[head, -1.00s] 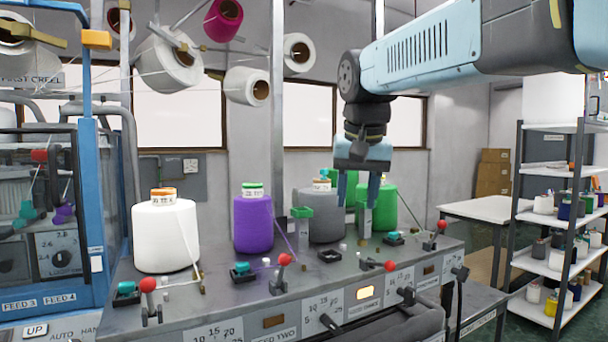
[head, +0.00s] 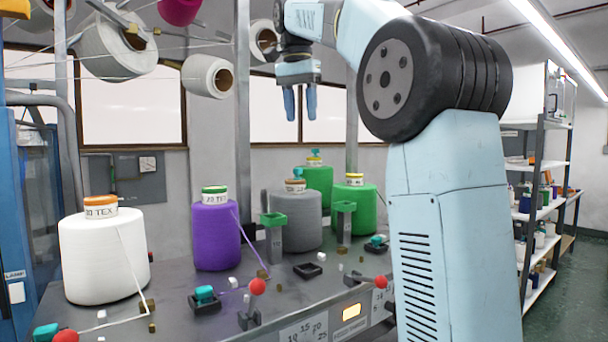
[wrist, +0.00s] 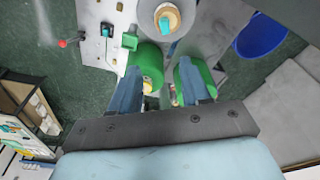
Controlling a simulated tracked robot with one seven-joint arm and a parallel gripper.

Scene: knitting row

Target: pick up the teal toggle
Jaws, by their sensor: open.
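Several teal pieces show in the head view. One sits on top of the grey yarn cone (head: 294,173), and it shows in the wrist view too (wrist: 167,24). Another is on top of the rear green cone (head: 315,153). Teal toggles in dark bases stand on the machine top at the front (head: 204,293), at the right (head: 376,240) and at the lower left (head: 45,332). I cannot tell which one is meant. My gripper (head: 300,115) is open and empty, pointing down above the cones. In the wrist view, its fingers (wrist: 160,72) are over the green cones.
An empty dark base (head: 307,270) and red-knobbed levers (head: 257,287) are in front. Grey posts and hanging spools (head: 207,76) crowd the back. Shelves (head: 540,215) stand at the right.

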